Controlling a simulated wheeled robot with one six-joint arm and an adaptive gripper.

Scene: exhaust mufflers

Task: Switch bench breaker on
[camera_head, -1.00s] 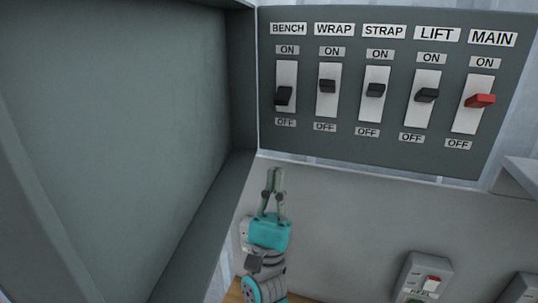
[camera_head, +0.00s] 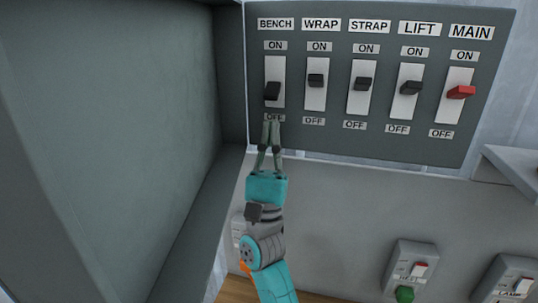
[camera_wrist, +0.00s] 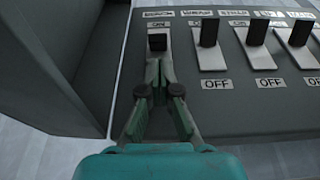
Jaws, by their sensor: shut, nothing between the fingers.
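The bench breaker (camera_head: 272,91) is the leftmost switch on the grey panel, under the BENCH label (camera_head: 275,24). Its black lever sits low in its white slot, toward OFF. My gripper (camera_head: 272,125) is shut and empty, with its fingertips just below that lever, over the OFF label. In the wrist view my fingertips (camera_wrist: 159,64) reach up to the bench lever (camera_wrist: 157,42); I cannot tell whether they touch it. The fingers hide the lower part of its slot and the OFF label there.
To the right are the WRAP (camera_head: 316,80), STRAP (camera_head: 363,84), LIFT (camera_head: 411,88) and red MAIN (camera_head: 461,92) levers, all higher than the bench lever. The open cabinet door (camera_head: 120,130) stands close on the left. Button boxes (camera_head: 409,270) are below right.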

